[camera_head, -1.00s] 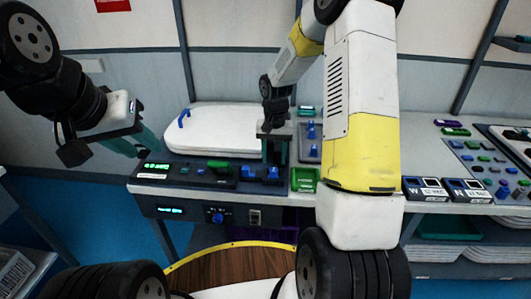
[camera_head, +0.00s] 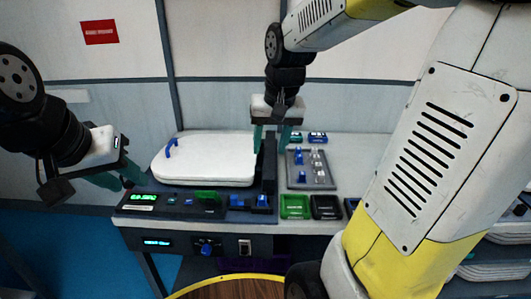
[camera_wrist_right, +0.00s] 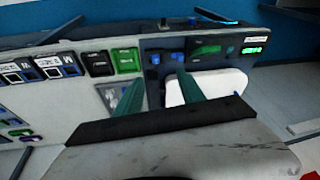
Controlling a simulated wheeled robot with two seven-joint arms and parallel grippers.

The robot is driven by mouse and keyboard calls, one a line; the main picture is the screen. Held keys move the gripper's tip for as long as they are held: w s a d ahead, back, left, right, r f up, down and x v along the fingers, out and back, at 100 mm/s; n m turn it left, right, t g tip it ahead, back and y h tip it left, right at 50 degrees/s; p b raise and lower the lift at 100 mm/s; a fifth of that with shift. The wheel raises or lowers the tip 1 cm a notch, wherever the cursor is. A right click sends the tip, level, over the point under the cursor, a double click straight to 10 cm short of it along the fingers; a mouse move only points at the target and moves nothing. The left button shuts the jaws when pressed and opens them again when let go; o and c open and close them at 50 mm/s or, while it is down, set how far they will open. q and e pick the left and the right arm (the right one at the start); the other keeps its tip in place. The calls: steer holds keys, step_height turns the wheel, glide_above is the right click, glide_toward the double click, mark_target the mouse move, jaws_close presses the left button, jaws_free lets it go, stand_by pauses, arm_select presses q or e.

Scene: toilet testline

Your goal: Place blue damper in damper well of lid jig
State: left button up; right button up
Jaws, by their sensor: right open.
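The lid jig (camera_head: 222,215) is a dark console with green displays, and a white lid (camera_head: 205,160) lies behind its front panel. Blue blocks (camera_head: 262,201) sit at the panel's right part and also show in the right wrist view (camera_wrist_right: 155,58). Small blue parts (camera_head: 299,157) lie on a grey tray (camera_head: 325,183) right of the jig; which is the damper is too small to tell. My right gripper (camera_head: 271,146) is open and empty, above the gap between lid and tray. My left gripper (camera_head: 119,184) is open and empty, left of the jig. The damper well cannot be made out.
A green bin (camera_head: 295,207) and a black bin (camera_head: 326,207) stand along the front edge, right of the jig. Blue boxes (camera_head: 318,138) stand behind the tray. My right arm hides the table's right part.

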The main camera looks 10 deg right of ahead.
steer(key=s+a+r+n+t+y, duration=0.1)
steer(key=s+r+t, duration=0.2)
steer(key=s, duration=0.8)
steer(key=shift+s+a+n, duration=0.15)
steer(key=shift+s+n, duration=0.2)
steer(key=shift+n, duration=0.05)
